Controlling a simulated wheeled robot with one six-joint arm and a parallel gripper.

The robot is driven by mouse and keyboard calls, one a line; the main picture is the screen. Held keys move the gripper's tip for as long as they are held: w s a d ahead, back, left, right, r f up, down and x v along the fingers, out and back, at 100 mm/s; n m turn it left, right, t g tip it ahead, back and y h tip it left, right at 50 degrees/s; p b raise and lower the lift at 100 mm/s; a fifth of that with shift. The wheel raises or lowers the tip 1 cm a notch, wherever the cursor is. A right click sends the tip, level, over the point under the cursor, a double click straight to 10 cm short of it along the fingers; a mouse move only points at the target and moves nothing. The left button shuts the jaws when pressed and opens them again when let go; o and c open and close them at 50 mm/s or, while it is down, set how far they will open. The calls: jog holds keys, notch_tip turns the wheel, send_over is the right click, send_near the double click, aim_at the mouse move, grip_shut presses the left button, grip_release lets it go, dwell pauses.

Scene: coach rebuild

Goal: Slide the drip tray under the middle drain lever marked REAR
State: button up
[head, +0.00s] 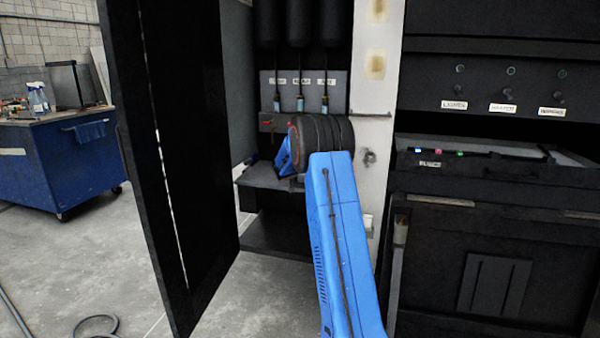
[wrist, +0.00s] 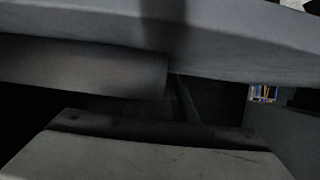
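Three drain levers hang side by side in the open cabinet in the head view, each with a small label above it. The middle lever (head: 300,103) is between the left lever (head: 277,103) and the right lever (head: 324,103); the labels are too small to read surely. My blue arm reaches into the cabinet, its dark wrist just below the levers. My gripper's fingertips are hidden behind the wrist, so its opening does not show. I cannot pick out the drip tray surely. The wrist view shows a pale grey flat surface (wrist: 140,158) with a dark edge, which may be tray or shelf.
A grey shelf (head: 268,178) lies low in the cabinet. The open black door (head: 185,150) stands on the left, a pale post (head: 375,110) on the right. A switch panel (head: 500,95) is farther right. A blue workbench (head: 60,160) stands far left.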

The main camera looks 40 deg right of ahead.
aim_at(274, 174)
jog(key=shift+c, duration=0.7)
grip_shut()
jog(key=shift+w+a, duration=0.1)
jog(key=shift+w, duration=0.05)
jog(key=shift+w+a, duration=0.8)
jog(key=shift+w, duration=0.2)
jog(key=shift+w+a, duration=0.8)
jog(key=shift+w, duration=0.2)
jog(key=shift+w+a, duration=0.85)
jog(key=shift+w, duration=0.2)
jog(key=shift+w+a, duration=0.8)
jog(key=shift+w, duration=0.3)
jog(key=shift+w+a, duration=0.85)
jog(key=shift+w, duration=0.2)
jog(key=shift+o, duration=0.7)
grip_release()
